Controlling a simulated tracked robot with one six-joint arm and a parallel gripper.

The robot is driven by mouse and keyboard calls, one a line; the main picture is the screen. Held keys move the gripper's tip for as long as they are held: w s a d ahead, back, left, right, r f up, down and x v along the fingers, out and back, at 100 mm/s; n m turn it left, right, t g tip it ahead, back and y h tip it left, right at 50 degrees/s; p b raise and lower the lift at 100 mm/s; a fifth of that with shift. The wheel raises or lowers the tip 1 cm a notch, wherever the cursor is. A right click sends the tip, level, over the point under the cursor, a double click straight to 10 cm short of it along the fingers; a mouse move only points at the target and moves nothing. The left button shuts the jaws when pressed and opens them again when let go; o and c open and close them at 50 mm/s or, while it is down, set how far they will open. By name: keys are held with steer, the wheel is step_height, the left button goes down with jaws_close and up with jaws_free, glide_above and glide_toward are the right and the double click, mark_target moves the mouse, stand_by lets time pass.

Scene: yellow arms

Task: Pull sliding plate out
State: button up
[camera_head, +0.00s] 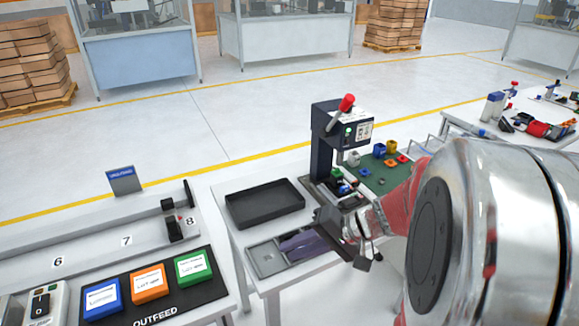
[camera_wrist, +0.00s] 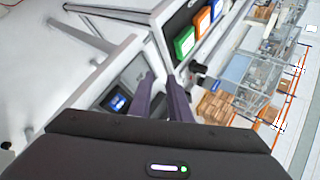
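My gripper (camera_head: 290,243) has dark purple fingers and reaches left over the front of the white table. In the wrist view my gripper (camera_wrist: 160,77) shows its two fingers apart, with nothing visible held between them. A dark bench press (camera_head: 342,150) with a red-knobbed lever stands behind the gripper. Green, white and blue parts are at its base. I cannot clearly make out the sliding plate at the press; my gripper and wrist hide part of that area.
A black empty tray (camera_head: 265,203) lies behind the grey plate. A green mat (camera_head: 378,178) with yellow, blue and orange parts is right of the press. A gap separates the two benches.

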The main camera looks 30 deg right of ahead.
steer(key=d+f+m+t+h, duration=0.2)
steer(key=d+m+t, duration=0.1)
steer(key=d, duration=0.6)
steer(key=d+f+m+t+h, duration=0.2)
steer(key=d+m+t+h, duration=0.1)
steer(key=d, duration=0.7)
steer(key=s+d+f+m+t+h, duration=0.1)
steer(key=d+f+m+t+h, duration=0.1)
steer(key=d, duration=0.8)
steer(key=shift+d+f+m+t, duration=0.2)
steer(key=shift+f+m+t, duration=0.25)
steer(key=shift+m, duration=0.55)
steer(key=x, duration=1.3)
steer(key=shift+w+f, duration=0.1)
steer(key=shift+w, duration=0.3)
steer(key=shift+c, duration=0.3)
jaws_close()
